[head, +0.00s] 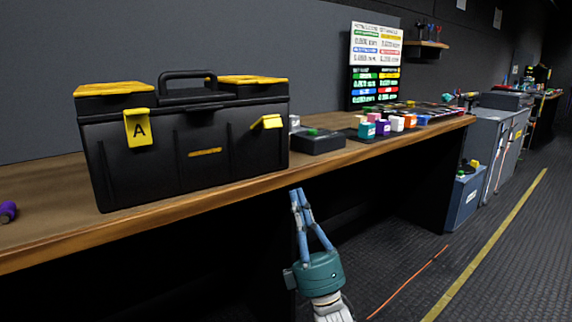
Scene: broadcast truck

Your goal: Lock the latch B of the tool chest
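The black tool chest (190,150) with yellow lid corners stands on the wooden bench at the left, its top handle folded up. A yellow latch marked A (138,127) lies flat against its front left. A second yellow latch (267,122) at the front right juts outward from the chest; its letter cannot be read, and it is the only other latch I see. My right gripper (298,193) is below and right of this latch, in front of the bench edge, pointing up. Its fingertips are together with nothing visible between them. My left gripper is not in view.
The wooden bench (50,238) runs along the wall. A dark box (317,141) and several coloured blocks stand right of the chest. A purple object (8,211) lies at the far left. Grey cabinets (487,140) stand beyond.

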